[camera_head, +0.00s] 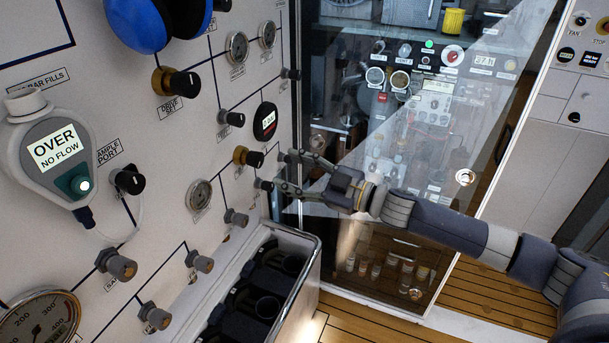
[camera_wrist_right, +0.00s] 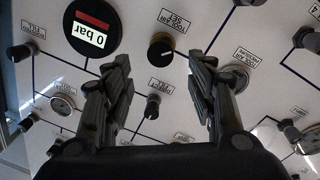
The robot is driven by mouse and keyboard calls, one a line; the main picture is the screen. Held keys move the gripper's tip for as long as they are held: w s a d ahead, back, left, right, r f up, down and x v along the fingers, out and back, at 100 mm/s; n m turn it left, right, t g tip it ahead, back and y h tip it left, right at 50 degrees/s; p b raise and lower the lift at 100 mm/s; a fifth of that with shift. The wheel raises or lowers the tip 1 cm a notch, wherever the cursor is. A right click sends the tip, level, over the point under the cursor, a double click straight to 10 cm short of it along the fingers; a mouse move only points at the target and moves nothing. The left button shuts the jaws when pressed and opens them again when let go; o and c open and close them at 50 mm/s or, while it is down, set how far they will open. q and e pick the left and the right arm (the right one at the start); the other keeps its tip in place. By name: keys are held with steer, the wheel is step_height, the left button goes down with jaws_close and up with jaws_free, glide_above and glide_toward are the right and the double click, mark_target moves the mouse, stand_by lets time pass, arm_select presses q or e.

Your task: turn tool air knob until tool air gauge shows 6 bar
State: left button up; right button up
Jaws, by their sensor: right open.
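The tool air knob (camera_head: 256,159), black on a brass collar, sticks out of the panel; it also shows in the right wrist view (camera_wrist_right: 160,48) beside a label that seems to read "TOOL AIR SET". My right gripper (camera_head: 274,170) is open and empty, just right of the knob. In the right wrist view the knob lies between the fingertips (camera_wrist_right: 159,60), slightly beyond them; no contact shows. My left gripper is out of view.
Several other knobs crowd the panel, including the drive set knob (camera_head: 180,83) and a grey one (camera_head: 236,217). A dial gauge (camera_head: 199,195) is below left. An open bin (camera_head: 308,266) with dark contents stands below; a glass cabinet (camera_head: 330,110) is behind the gripper.

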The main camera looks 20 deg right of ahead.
steer(key=shift+v, duration=1.4)
stand_by(1.8)
